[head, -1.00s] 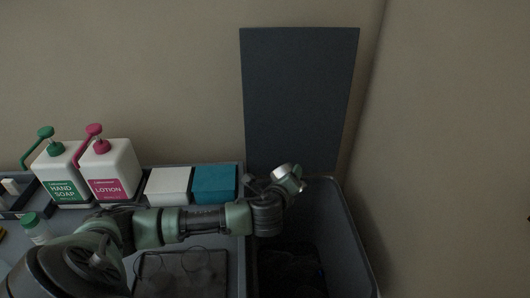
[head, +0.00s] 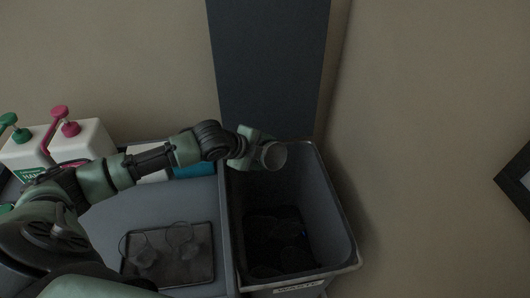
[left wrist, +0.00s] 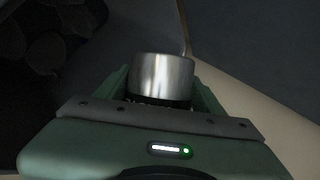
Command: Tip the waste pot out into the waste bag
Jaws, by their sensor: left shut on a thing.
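The waste pot (head: 272,155) is a small metal cup at the end of my left arm, over the back part of the waste bag. My left gripper (head: 250,150) is shut on it. In the left wrist view the pot (left wrist: 161,76) shines between the two green fingers (left wrist: 160,92). The pot is tilted, its round end facing the head camera; I cannot tell what is in it. The waste bag (head: 331,190) is a grey open-topped bin-like holder with a label on its front and dark, rounded contents low inside. My right gripper is not in view.
A dark tray (head: 170,278) with thin wire loops lies on the grey counter left of the bag. A white soap bottle (head: 30,145), another white bottle (head: 85,140) and a teal box (head: 195,171) stand behind my arm. A dark panel (head: 268,70) rises behind the bag.

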